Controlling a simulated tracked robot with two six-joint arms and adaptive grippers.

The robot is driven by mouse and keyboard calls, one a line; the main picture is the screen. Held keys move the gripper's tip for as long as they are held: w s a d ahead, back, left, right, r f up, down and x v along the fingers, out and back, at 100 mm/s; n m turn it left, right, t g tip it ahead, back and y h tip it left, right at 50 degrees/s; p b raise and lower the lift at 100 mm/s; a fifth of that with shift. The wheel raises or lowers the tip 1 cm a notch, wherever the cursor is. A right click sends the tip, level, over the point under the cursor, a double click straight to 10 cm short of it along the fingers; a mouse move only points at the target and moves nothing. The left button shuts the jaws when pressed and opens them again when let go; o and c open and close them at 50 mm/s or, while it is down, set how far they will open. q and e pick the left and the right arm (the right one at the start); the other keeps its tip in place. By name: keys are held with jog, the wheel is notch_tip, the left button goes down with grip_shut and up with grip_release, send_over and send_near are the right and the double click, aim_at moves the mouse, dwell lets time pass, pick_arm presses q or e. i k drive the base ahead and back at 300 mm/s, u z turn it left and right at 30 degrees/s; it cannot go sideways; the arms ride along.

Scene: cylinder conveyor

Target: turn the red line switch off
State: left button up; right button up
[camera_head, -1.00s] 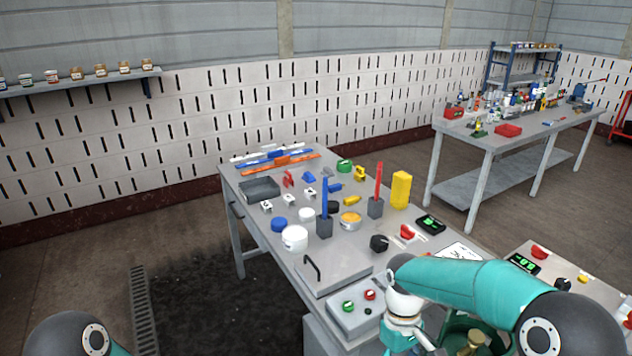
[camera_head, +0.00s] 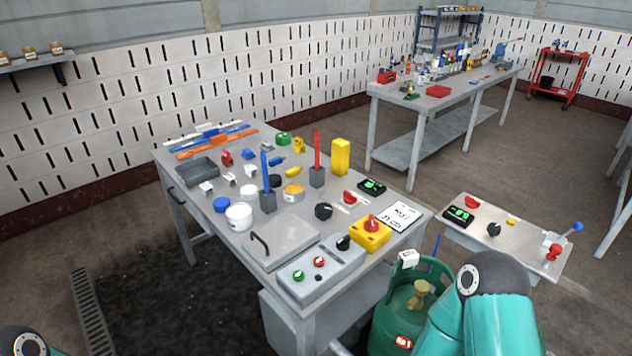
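Several red controls show, and I cannot tell for sure which is the red line switch. A red rotary knob (camera_head: 371,223) sits on a yellow box (camera_head: 370,236) at the near right of the main table (camera_head: 222,258). A red handle (camera_head: 350,198) lies beside a black display with green digits (camera_head: 372,186). Another red handle (camera_head: 471,202) is on the smaller right table (camera_head: 520,240), near a second display (camera_head: 458,216). My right arm shows at the bottom right, below the tables; its gripper is out of frame. Only a joint of my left arm shows at bottom left.
A grey button box with a green button (camera_head: 299,276), a red button (camera_head: 319,261) and a black knob (camera_head: 343,242) stands at the table's front. A green gas cylinder (camera_head: 385,322) stands below, beside my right arm. Red and blue uprights stand mid-table.

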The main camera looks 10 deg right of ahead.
aim_at(370, 225)
jog(key=u, duration=0.65)
jog(key=k, duration=0.65)
jog(key=z, duration=0.7)
jog(key=i, duration=1.1)
jog(key=u, duration=0.05)
